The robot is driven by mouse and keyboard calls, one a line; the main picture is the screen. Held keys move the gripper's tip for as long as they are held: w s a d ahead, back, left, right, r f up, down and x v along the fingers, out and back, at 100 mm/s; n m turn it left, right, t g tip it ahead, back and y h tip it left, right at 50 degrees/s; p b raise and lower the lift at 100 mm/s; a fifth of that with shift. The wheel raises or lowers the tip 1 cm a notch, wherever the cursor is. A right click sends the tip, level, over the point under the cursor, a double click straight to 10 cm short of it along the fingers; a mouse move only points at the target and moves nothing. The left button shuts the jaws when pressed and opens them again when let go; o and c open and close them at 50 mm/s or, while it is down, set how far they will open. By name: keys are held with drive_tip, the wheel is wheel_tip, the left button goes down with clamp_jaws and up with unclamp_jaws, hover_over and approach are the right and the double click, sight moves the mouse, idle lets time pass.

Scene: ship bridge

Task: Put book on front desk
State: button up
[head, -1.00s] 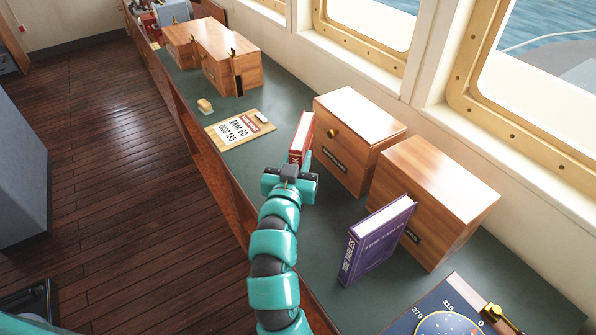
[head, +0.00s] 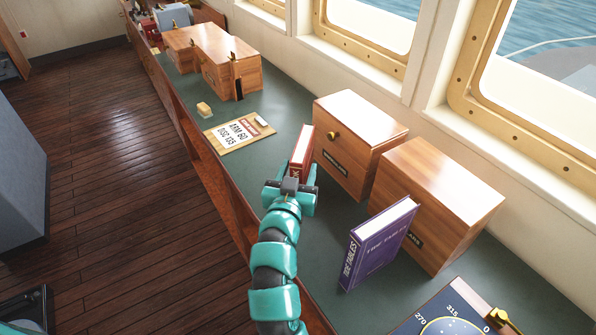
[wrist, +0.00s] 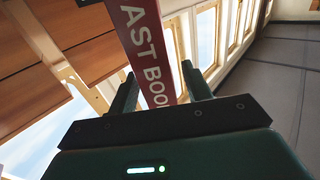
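The red book (head: 302,150) stands upright, spine toward my gripper, at or just above the green desk top (head: 335,225), left of the wooden boxes; its lower end is hidden by my gripper. My gripper (head: 292,180) has its fingers on either side of the book's near end. In the wrist view the book's red spine (wrist: 146,50) with white lettering runs between the fingers, close to the left one, with a narrow gap on the right. The fingers look slightly open around it.
Two wooden boxes (head: 359,112) (head: 440,180) stand by the windows. A purple book (head: 378,245) stands upright in front of the nearer one. A clipboard (head: 228,146) and small yellowish block (head: 204,109) lie farther left. A compass chart (head: 440,318) lies at bottom right.

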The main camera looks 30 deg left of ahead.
drive_tip(key=shift+r, duration=0.15)
drive_tip(key=shift+s+r+p, duration=0.1)
drive_tip(key=shift+s+p, duration=0.05)
drive_tip(key=shift+p, duration=0.15)
drive_tip(key=b+v, duration=0.3)
drive_tip(key=v, duration=0.8)
drive_tip(key=shift+s, duration=0.4)
drive_tip(key=shift+s+d, duration=0.1)
drive_tip(key=shift+d, duration=0.05)
